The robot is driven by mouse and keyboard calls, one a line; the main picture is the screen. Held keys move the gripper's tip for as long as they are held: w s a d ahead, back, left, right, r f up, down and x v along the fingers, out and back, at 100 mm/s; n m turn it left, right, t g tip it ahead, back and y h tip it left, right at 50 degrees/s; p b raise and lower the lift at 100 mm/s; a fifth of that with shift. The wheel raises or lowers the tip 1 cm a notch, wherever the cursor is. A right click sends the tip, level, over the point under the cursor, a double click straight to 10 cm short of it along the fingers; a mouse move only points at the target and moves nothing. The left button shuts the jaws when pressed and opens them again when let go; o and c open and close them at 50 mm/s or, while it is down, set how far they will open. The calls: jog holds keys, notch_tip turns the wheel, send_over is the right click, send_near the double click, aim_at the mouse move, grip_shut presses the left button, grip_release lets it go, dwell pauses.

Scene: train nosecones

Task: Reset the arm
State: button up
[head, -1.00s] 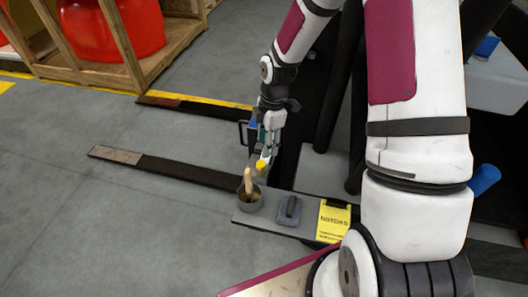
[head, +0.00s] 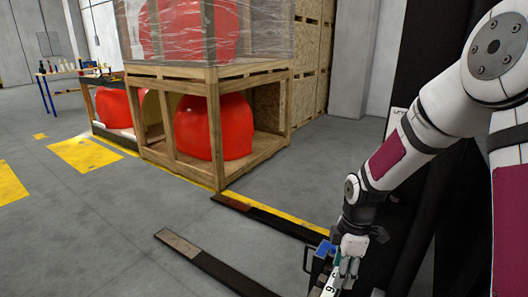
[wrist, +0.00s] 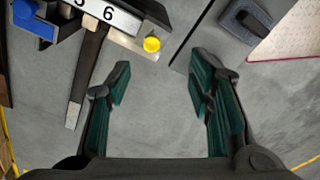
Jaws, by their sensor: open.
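My arm (head: 415,145) hangs down at the right of the head view, bent at the elbow. My gripper (wrist: 160,95) shows in the wrist view with its two green-padded fingers spread apart and nothing between them. Grey floor shows between and beyond the fingers. In the head view the gripper end is low at the bottom edge and partly cut off.
A wooden crate (head: 215,72) with red nosecones (head: 212,128) stands at the back. Dark forks (head: 215,268) lie along the floor. In the wrist view a yellow knob (wrist: 152,44), a numbered plate (wrist: 100,12) and a grey block (wrist: 247,22) lie close beyond the fingers.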

jog(key=s+r+m+h, duration=0.2)
jog(key=s+r+m, duration=1)
jog(key=s+r, duration=0.85)
jog(key=s+a+r+m+t+y, duration=0.15)
jog(key=s+m, duration=0.35)
jog(key=s, duration=0.5)
notch_tip(320, 180, up, 18)
jog(key=t+p, duration=0.3)
jog(key=p, duration=1.3)
jog(key=shift+a+r, duration=0.2)
jog(key=shift+a, duration=0.1)
